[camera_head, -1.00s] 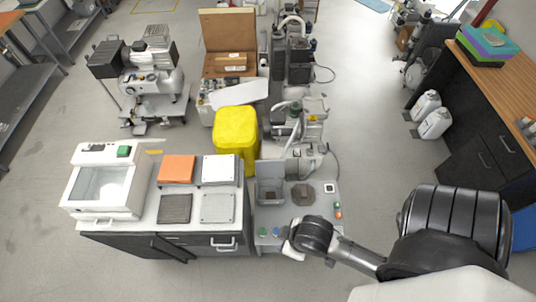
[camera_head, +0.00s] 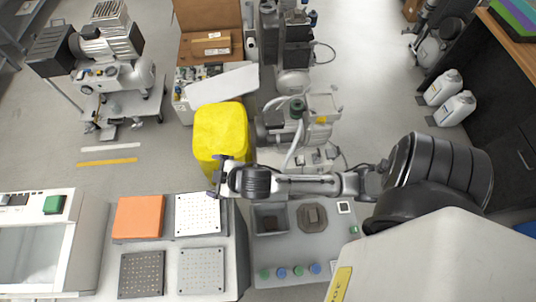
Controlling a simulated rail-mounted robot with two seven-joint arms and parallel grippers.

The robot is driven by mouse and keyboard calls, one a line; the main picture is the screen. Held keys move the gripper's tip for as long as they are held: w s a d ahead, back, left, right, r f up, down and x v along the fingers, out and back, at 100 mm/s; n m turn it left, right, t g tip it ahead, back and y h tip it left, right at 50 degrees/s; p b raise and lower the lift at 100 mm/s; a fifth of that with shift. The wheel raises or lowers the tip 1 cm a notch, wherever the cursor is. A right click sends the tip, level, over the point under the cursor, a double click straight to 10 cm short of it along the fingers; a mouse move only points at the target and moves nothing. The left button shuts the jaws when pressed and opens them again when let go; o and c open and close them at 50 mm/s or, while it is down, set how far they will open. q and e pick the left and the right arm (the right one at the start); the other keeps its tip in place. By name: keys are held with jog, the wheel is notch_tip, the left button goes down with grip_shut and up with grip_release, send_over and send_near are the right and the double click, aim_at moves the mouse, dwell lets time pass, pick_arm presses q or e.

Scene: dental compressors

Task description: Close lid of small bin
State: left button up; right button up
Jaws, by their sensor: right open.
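The small grey bin (camera_head: 270,218) is set in the grey station at the lower middle of the head view. Its dark inside shows from above, so it stands open. Its lid, at the bin's far edge, is largely hidden behind my right arm. My right gripper (camera_head: 215,178) is open and empty, to the left of and beyond the bin, above the far edge of the white perforated plate and near the yellow bin. The right arm stretches leftward across the space just behind the small bin. My left gripper is not in view.
A tall yellow bin (camera_head: 220,132) stands close behind the right gripper. An orange pad (camera_head: 138,217) and a white perforated plate (camera_head: 198,214) lie on the counter at left. A brown hexagonal piece (camera_head: 312,217) sits right of the small bin. Compressor equipment (camera_head: 285,125) stands behind.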

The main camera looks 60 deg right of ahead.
jog(key=w+d+f+n+t+y+b, duration=0.25)
jog(key=w+f+n+y+b, duration=1.15)
jog(key=f+b, duration=0.8)
jog(key=s+d+f+n+g+b, duration=0.2)
jog(key=d+f+n+g+b, duration=0.25)
jog(key=g+b, duration=0.45)
jog(key=s+d+f+g+h+b, duration=0.1)
jog(key=s+d+f+g+b, duration=0.3)
jog(key=s+d+g+b, duration=0.45)
jog(key=s+d+f+g+h+b, duration=0.2)
jog(key=s+d+f+g+b, duration=0.3)
jog(key=d, duration=0.7)
jog(key=s+a+f+t+b, duration=0.2)
jog(key=s+a+f+b, duration=0.1)
jog(key=s+a, duration=0.4)
jog(key=shift+a+f+b, duration=0.3)
jog(key=shift+a+b, duration=0.3)
jog(key=shift+a, duration=1.1)
jog(key=shift+s, duration=0.1)
jog(key=shift+c, duration=0.2)
